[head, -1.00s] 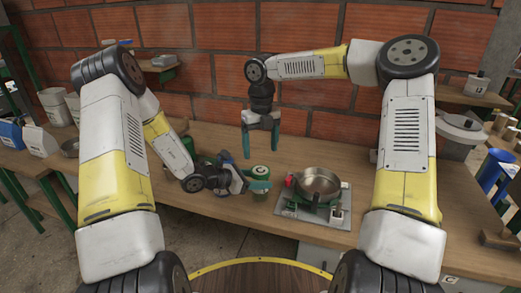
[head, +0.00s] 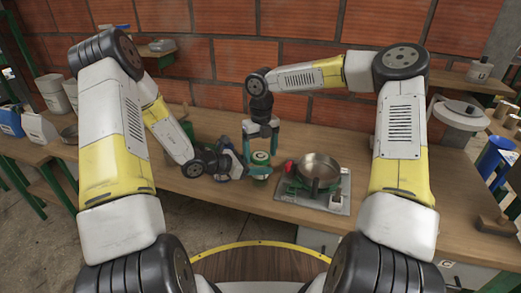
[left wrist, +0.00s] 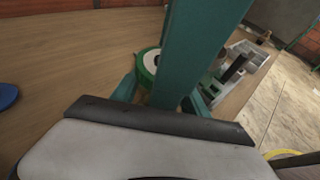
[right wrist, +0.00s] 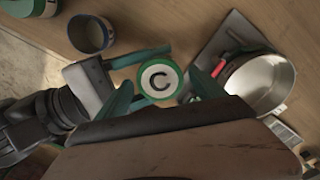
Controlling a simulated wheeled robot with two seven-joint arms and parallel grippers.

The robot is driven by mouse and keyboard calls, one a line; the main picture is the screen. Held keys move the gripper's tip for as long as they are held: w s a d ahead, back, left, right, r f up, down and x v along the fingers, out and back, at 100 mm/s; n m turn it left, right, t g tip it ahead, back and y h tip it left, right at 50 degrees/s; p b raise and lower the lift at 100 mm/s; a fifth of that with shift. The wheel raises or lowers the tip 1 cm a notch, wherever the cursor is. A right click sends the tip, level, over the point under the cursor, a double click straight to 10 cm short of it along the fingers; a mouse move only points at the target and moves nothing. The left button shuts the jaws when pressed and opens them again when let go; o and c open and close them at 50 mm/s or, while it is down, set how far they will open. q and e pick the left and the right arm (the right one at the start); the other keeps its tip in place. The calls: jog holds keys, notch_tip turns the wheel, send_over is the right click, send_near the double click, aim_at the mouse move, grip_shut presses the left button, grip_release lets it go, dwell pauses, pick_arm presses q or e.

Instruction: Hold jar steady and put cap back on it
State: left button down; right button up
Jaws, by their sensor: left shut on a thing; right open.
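A green jar (head: 260,168) stands upright on the bench. A green-rimmed, pale-centred cap marked C (right wrist: 159,82) appears to rest on its top; whether it is seated cannot be told. The cap also shows in the head view (head: 260,156) and left wrist view (left wrist: 151,62). My left gripper (head: 258,172) is shut on the jar from the left, low down. My right gripper (head: 261,144) points down from above, its open fingers (right wrist: 172,90) on either side of the cap. The jar's lower body is partly hidden by the left fingers.
A metal pan (head: 318,170) sits on a plate fixture (head: 325,205) just right of the jar, with a red part (head: 289,167) at its left.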

jog(key=c, duration=1.5)
jog(key=m, duration=0.3)
jog(key=o, duration=1.6)
jog(key=shift+r, duration=2.3)
